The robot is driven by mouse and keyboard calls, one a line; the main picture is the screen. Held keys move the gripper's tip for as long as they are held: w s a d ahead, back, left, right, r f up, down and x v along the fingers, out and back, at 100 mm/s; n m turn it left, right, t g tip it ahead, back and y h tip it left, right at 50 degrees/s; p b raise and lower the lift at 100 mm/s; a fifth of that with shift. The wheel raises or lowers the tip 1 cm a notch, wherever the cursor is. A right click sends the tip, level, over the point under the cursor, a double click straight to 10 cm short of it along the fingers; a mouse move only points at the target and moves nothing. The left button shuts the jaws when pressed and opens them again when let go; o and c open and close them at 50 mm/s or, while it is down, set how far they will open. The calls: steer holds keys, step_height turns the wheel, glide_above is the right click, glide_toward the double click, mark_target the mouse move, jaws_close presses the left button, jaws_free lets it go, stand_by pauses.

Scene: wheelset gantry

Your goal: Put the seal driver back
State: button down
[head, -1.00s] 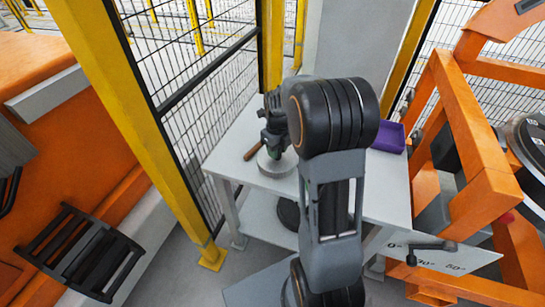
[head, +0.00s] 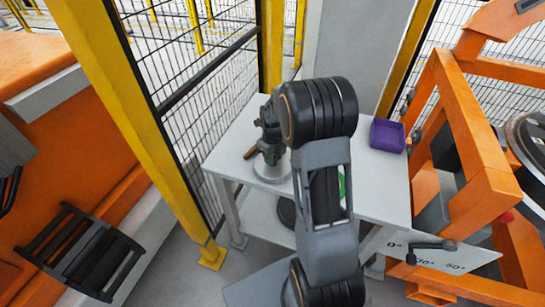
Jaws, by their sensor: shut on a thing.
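My gripper (head: 270,150) points down over the left part of the grey table. The fingertips are small and partly hidden by the wrist. My arm hides the middle of the table.
The grey table (head: 382,193) carries a brown handle-like piece (head: 250,153) left of the disc, a purple bin (head: 387,135) and a green item (head: 342,183) partly behind my arm. A yellow post (head: 135,120) and mesh fence stand left, an orange frame (head: 480,150) right.

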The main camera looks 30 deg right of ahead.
steer(key=c, duration=0.8)
jaws_free()
steer(key=shift+f, duration=0.1)
step_height(320, 180, up, 12)
steer(key=shift+f, duration=0.1)
steer(key=shift+s+a+r+n+t, duration=0.55)
steer(key=shift+s+a+n, duration=1.15)
steer(key=shift+s+n, duration=2.55)
steer(key=shift+s+a+r+n+t, duration=0.6)
steer(key=shift+s+a+n, duration=1.15)
steer(key=shift+n, duration=4.85)
steer(key=shift+s+a+r+n+t, duration=0.55)
steer(key=shift+s+a+n, duration=1.05)
steer(key=shift+s+n, duration=2.7)
steer(key=shift+w+f+n, duration=0.15)
steer(key=shift+w+n, duration=1)
